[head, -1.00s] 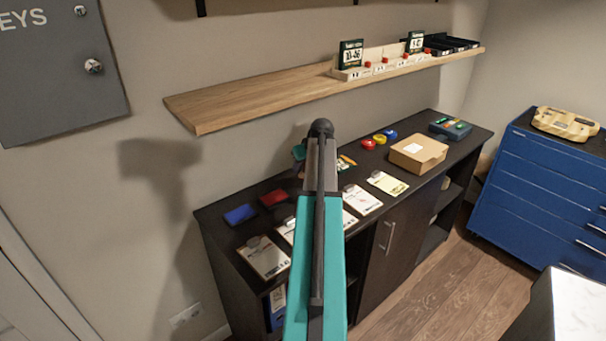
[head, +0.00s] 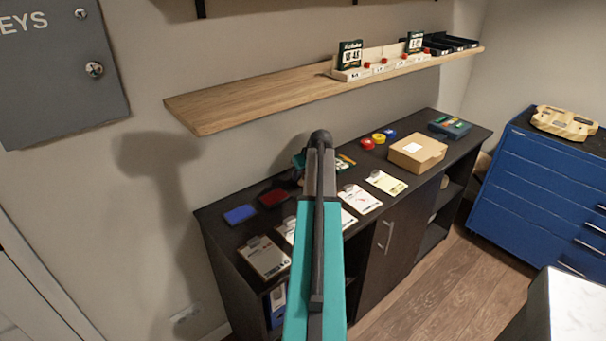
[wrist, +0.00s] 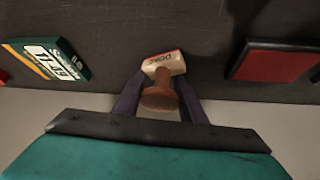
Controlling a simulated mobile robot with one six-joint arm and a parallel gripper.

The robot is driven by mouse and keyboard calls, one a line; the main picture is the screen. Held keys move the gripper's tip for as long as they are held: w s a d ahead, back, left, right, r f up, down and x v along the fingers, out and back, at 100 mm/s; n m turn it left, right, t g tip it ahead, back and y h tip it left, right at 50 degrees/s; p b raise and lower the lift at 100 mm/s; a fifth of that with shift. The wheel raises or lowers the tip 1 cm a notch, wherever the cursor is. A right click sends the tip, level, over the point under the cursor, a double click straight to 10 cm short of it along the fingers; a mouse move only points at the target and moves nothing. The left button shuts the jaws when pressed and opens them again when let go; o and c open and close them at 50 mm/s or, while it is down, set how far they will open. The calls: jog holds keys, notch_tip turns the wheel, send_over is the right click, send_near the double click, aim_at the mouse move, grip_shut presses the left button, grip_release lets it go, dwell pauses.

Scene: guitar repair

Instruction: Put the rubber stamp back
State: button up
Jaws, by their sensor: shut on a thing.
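The rubber stamp (wrist: 160,97) has a brown rounded handle and a cream block with dark lettering and a red edge. My gripper (wrist: 158,103) is shut on it, with one dark finger on each side, in the wrist view. The stamp is over the dark cabinet top; I cannot tell whether it touches it. In the head view my arm hides the gripper and the stamp. A pale rack (head: 390,67) with several red-topped pieces stands on the wooden shelf (head: 240,95).
A red pad (wrist: 275,63) lies right of the stamp and a green numbered box (wrist: 48,60) left of it. The cabinet top (head: 222,212) also holds a blue pad (head: 239,214), clipboards (head: 362,199), tape rolls (head: 379,138) and a cardboard box (head: 418,152). The shelf's left half is clear.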

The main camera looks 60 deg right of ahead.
jog(key=o, duration=0.9)
jog(key=shift+f, duration=0.1)
jog(key=shift+c, duration=0.2)
jog(key=shift+r, duration=0.2)
jog(key=b+v, duration=0.2)
jog(key=v, duration=1)
jog(key=shift+b, duration=0.35)
jog(key=shift+f, duration=0.1)
